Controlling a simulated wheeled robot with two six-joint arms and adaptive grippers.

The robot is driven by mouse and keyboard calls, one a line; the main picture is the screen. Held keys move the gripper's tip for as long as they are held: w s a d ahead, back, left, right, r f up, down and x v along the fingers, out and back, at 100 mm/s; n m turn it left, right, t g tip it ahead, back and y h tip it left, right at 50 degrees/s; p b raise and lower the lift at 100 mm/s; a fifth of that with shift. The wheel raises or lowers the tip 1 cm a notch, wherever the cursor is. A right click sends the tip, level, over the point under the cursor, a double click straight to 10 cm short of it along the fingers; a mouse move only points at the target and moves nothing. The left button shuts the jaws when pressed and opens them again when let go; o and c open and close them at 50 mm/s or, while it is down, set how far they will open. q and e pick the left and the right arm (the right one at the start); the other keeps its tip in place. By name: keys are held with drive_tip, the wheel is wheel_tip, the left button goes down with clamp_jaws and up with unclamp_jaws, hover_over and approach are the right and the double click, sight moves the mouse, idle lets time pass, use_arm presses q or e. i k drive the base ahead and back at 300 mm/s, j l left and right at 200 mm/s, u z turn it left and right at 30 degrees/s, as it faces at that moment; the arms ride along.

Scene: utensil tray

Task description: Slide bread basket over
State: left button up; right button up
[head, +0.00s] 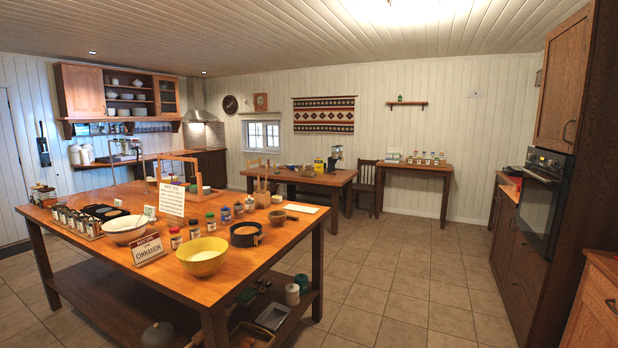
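I cannot make out a bread basket for certain in the head view. The large wooden table (150,285) at the left holds a yellow bowl (203,264) near its front corner and a white bowl (122,235) left of it. A shallow wooden box (252,334) sits on the table's lower shelf, partly cut off by the bottom edge. Neither of my grippers shows in the view.
Several jars, two signs (149,249) (172,200) and a dark round container (245,234) crowd the table. A second table (328,178) and a chair (366,187) stand at the back. Dark cabinets with an oven (540,205) line the right. The tiled floor (420,280) between is clear.

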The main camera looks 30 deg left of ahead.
sight(312, 174)
drive_tip(key=u, duration=0.15)
drive_tip(key=i, duration=2.4)
drive_tip(key=i+u, duration=0.15)
drive_tip(key=i, duration=0.4)
drive_tip(key=i+l, duration=0.15)
drive_tip(key=i, duration=0.4)
drive_tip(key=i+l+u, duration=0.15)
drive_tip(key=i, duration=0.4)
drive_tip(key=i+l, duration=0.1)
drive_tip(key=i, duration=0.45)
drive_tip(key=i+l+u, duration=0.1)
drive_tip(key=i, duration=0.45)
drive_tip(key=i+j+u, duration=0.15)
drive_tip(key=i, duration=0.9)
drive_tip(key=i+u, duration=0.2)
drive_tip(key=i, duration=0.85)
drive_tip(key=i+l+u, duration=0.15)
drive_tip(key=i, duration=0.85)
drive_tip(key=i+l, duration=0.05)
drive_tip(key=l, duration=0.05)
